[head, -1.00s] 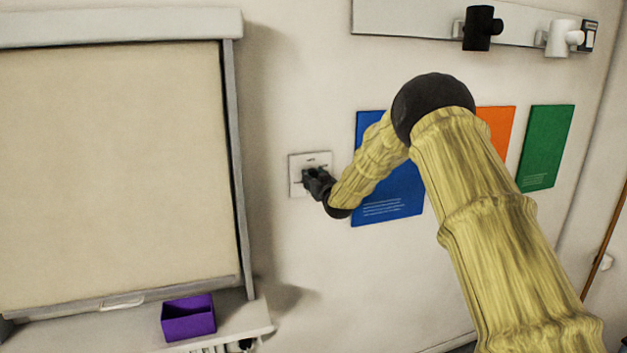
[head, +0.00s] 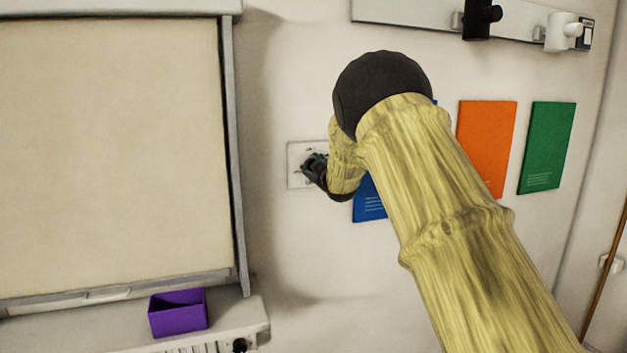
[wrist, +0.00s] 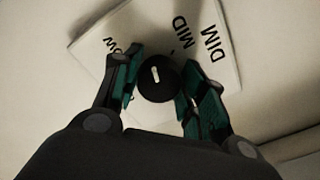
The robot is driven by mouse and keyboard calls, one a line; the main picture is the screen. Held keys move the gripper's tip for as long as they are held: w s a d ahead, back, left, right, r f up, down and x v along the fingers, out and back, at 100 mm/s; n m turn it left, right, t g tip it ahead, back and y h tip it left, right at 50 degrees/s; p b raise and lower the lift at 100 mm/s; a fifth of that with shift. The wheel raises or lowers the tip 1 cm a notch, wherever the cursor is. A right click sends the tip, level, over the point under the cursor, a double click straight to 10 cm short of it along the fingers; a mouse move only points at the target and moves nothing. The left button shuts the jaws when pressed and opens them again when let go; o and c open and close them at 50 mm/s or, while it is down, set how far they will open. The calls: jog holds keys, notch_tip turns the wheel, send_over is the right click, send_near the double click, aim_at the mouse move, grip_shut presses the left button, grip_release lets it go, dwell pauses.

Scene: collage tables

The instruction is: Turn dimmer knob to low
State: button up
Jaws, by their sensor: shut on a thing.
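The dimmer knob (wrist: 160,88) is round and black with a short white mark. The mark points up in the wrist view, roughly between the partly hidden label ending in "OW" and the label "MID". The knob sits on a white wall plate (wrist: 140,22), which also shows in the head view (head: 296,150). My gripper (wrist: 158,68) is shut on the knob, with one teal-padded finger on each side. In the head view, my gripper (head: 313,168) is at the plate and hides the knob. The right finger covers part of the plate.
A blue poster (head: 369,205) hangs just right of the plate, partly behind my arm. Orange (head: 487,145) and green (head: 547,150) posters hang farther right. A purple box (head: 178,313) stands on the ledge at lower left. The wall below the plate is clear.

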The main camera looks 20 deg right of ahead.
jog(key=n+b, duration=0.2)
jog(key=b, duration=0.1)
jog(key=n+b, duration=0.3)
jog(key=shift+f+n, duration=0.2)
jog(key=shift+n, duration=0.1)
jog(key=n+b, duration=0.3)
jog(key=shift+r+b, duration=0.25)
jog(key=shift+b, duration=0.05)
jog(key=shift+n, duration=0.4)
jog(key=o, duration=1)
jog(key=shift+s, duration=0.15)
jog(key=shift+s+d, duration=0.2)
jog(key=shift+s, duration=3.45)
